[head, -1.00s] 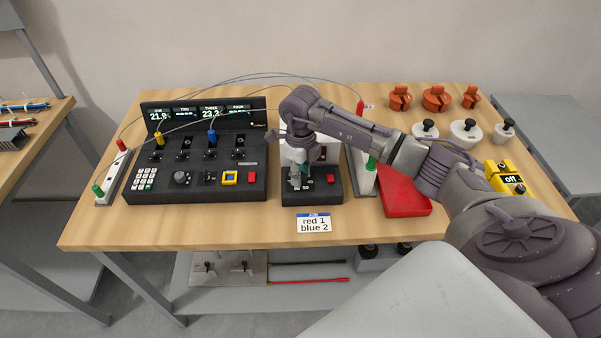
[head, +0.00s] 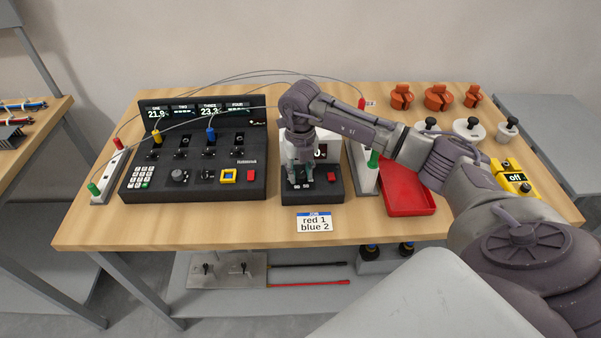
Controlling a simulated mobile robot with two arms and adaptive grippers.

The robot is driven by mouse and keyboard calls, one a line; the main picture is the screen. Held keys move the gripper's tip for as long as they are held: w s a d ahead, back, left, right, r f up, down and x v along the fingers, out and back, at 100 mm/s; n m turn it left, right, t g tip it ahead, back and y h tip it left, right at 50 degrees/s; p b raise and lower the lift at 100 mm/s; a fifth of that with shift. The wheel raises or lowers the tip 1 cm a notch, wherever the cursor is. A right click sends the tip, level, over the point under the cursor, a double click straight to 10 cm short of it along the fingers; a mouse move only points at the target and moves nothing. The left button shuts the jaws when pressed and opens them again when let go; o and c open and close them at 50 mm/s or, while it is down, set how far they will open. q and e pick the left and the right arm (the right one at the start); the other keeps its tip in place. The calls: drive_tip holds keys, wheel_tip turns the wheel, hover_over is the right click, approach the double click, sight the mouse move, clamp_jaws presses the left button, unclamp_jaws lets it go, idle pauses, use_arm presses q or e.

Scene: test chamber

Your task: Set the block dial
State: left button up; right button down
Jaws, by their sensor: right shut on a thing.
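The block unit (head: 340,186) is a small black box with a white back part, a dark display and a red button. It stands at the middle of the bench. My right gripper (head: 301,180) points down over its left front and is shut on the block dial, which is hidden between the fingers. Small printed numbers show just in front of the fingertips. The display (head: 320,151) is partly covered by my wrist; a "0" shows on it. A card (head: 314,222) in front reads "red 1, blue 2". My left gripper is out of view.
A black console (head: 215,181) with displays, plugs and a keypad stands left. Right of the block unit are a white terminal post (head: 365,180), a red tray (head: 408,203) and a yellow box (head: 514,177) reading "off". Orange and white weights stand behind. Thin cables arch overhead.

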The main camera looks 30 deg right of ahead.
sight(300, 174)
drive_tip(key=shift+w+r+m, duration=0.1)
drive_tip(key=shift+m, duration=0.7)
drive_tip(key=c, duration=0.8)
unclamp_jaws()
wheel_tip(300, 174, up, 12)
